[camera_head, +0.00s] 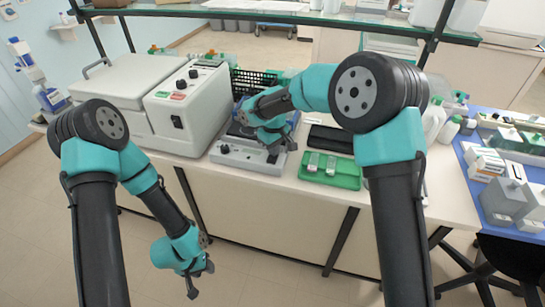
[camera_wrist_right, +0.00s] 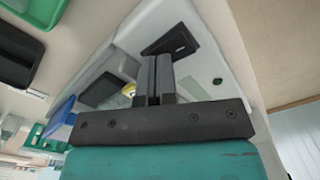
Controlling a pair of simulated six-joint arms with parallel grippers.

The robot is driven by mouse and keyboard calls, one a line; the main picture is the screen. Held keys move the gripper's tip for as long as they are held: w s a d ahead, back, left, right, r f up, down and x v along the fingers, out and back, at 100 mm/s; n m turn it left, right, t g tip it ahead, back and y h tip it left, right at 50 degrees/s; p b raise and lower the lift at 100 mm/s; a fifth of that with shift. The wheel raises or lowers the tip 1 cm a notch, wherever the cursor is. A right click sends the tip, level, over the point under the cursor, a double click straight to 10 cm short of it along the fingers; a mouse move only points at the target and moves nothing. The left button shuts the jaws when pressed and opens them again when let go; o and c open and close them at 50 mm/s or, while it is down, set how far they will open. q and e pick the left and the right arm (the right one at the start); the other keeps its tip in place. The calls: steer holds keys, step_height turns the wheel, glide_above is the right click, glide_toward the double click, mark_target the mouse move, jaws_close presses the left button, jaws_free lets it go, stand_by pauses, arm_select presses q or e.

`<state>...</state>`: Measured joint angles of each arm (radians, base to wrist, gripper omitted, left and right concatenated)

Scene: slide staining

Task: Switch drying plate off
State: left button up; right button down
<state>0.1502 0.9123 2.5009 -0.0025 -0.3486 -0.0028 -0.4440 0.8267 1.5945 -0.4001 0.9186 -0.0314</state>
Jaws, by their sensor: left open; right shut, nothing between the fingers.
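The drying plate (camera_head: 237,154) is a low pale device on the bench, with a dark top mostly hidden behind my right arm and small controls on its front. It fills the middle of the right wrist view (camera_wrist_right: 215,58). A black rocker-like switch (camera_wrist_right: 172,42) sits on its pale face there; which way it is set cannot be told. My right gripper (camera_head: 279,150) is shut and empty at the front of the plate. In the right wrist view its fingers (camera_wrist_right: 155,60) point at the switch, close to or touching it. My left gripper (camera_head: 201,279) is open and empty, low in front of the bench.
A large white machine (camera_head: 185,110) with knobs stands left of the plate. A green tray (camera_head: 343,180) with slides lies to its right, with a dark flat case (camera_head: 331,138) behind. A glass shelf (camera_head: 270,15) runs above. Bottles stand further right.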

steer(key=shift+r, duration=3.25)
